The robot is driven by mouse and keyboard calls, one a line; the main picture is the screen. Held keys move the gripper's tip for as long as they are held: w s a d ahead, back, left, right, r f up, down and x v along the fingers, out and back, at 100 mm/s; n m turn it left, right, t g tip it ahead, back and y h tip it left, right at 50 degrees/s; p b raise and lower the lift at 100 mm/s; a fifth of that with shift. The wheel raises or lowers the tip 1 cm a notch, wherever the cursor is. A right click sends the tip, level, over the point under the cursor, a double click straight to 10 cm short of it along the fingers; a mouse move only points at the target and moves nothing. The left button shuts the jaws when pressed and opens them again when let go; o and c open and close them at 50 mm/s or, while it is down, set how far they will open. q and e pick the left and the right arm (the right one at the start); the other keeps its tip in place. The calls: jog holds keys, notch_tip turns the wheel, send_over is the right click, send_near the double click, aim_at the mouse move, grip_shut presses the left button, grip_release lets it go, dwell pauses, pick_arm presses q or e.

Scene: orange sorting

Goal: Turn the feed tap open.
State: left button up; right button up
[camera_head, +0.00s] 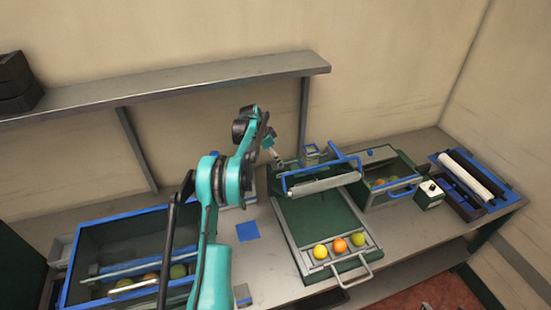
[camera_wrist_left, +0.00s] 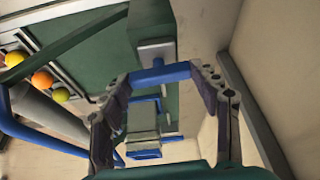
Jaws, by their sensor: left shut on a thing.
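The feed tap's blue handle bar (camera_wrist_left: 160,75) spans between the fingertips of my left gripper (camera_wrist_left: 161,80) in the left wrist view. The fingers are shut on its two ends, and a grey block sits right behind it on a dark green housing (camera_wrist_left: 190,20). In the head view my left gripper (camera_head: 276,160) is small, at the back left of the sorting tray (camera_head: 286,222); the tap handle is not clearly visible there. My right gripper is not in view.
A blue-handled roller frame (camera_head: 322,183) stands just right of my left gripper. The tray holds several oranges at its front. A blue-rimmed crate (camera_head: 110,222) is at left, a green bin (camera_head: 373,200) and a small control box (camera_head: 429,196) at right. A shelf (camera_head: 180,88) runs behind.

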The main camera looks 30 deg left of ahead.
pick_arm(q)
jog(key=n+y+b, duration=0.1)
jog(key=n+b, duration=0.1)
jog(key=n, duration=0.2)
jog(key=shift+d+f+t, duration=0.1)
jog(key=shift+d+t, duration=0.05)
jog(key=shift+t, duration=0.25)
jog(key=n+y+b, duration=0.1)
jog(key=n+y, duration=0.1)
jog(key=n, duration=0.2)
jog(key=shift+d, duration=0.1)
jog(key=n+y, duration=0.1)
jog(key=n, duration=0.1)
jog(key=n+b, duration=0.1)
jog(key=n, duration=0.2)
jog(key=shift+d+y, duration=0.1)
jog(key=shift+y, duration=0.3)
jog(key=shift+d+n+g+y, duration=0.1)
jog(key=shift+n+g+y, duration=0.25)
jog(key=shift+n, duration=0.65)
jog(key=shift+n+g+y, duration=0.25)
jog(key=shift+n+g, duration=0.2)
jog(key=shift+n, duration=0.55)
jog(key=o, duration=1.2)
jog(key=shift+c, duration=0.2)
